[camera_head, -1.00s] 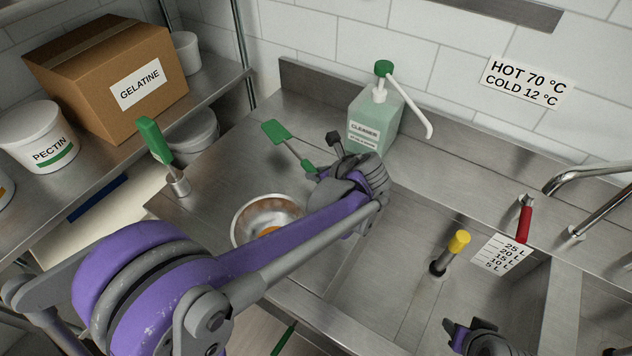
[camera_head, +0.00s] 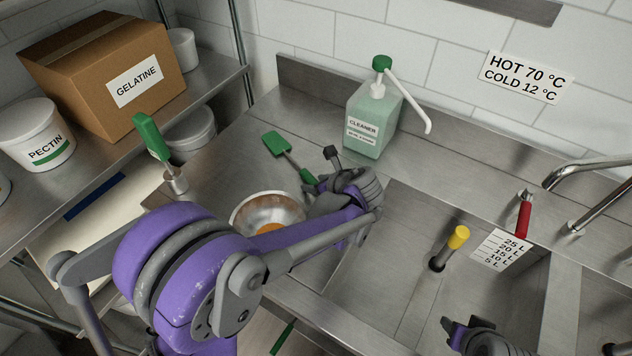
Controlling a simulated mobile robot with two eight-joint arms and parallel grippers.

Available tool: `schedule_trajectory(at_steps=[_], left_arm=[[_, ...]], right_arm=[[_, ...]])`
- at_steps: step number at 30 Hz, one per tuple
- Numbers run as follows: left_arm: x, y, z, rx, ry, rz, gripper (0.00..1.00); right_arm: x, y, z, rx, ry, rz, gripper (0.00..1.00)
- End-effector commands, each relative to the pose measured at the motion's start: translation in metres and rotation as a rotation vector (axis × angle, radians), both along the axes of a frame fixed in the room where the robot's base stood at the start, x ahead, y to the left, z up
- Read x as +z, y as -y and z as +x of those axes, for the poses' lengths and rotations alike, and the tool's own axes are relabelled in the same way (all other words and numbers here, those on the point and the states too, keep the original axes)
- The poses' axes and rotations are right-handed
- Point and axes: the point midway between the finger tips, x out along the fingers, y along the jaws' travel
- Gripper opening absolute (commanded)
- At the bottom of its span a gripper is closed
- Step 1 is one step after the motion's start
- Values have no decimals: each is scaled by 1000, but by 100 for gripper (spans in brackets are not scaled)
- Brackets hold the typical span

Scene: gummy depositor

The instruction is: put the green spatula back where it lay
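The green spatula (camera_head: 277,144) shows over the steel counter left of the cleaner bottle. Its flat green head points up and left; its thin shaft runs to a green grip (camera_head: 308,176) at my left gripper (camera_head: 322,172). The gripper appears shut on that grip, though the wrist hides part of the hold. I cannot tell whether the spatula touches the counter. My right gripper (camera_head: 458,334) is at the bottom edge, over the sink, partly cut off, with nothing visible in it.
A steel bowl (camera_head: 250,207) with orange contents sits below the spatula, partly behind my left arm. A cleaner pump bottle (camera_head: 372,117) stands behind. A green-handled tool (camera_head: 150,136) stands in a metal holder (camera_head: 175,182). The sink has a yellow-topped standpipe (camera_head: 458,238).

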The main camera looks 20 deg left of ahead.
Motion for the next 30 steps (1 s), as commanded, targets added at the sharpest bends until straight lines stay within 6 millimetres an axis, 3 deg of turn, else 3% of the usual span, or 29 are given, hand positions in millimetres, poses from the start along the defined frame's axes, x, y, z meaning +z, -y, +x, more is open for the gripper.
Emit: schedule_trajectory(at_steps=[11,24,30], left_arm=[[6,1,0,-1,1,1,59],[62,55,-32,-5,0,0,59],[80,72,-42,-1,0,0,59]], right_arm=[[5,0,2,0,3,0,50],[6,0,2,0,4,0,50],[7,0,2,0,5,0,50]])
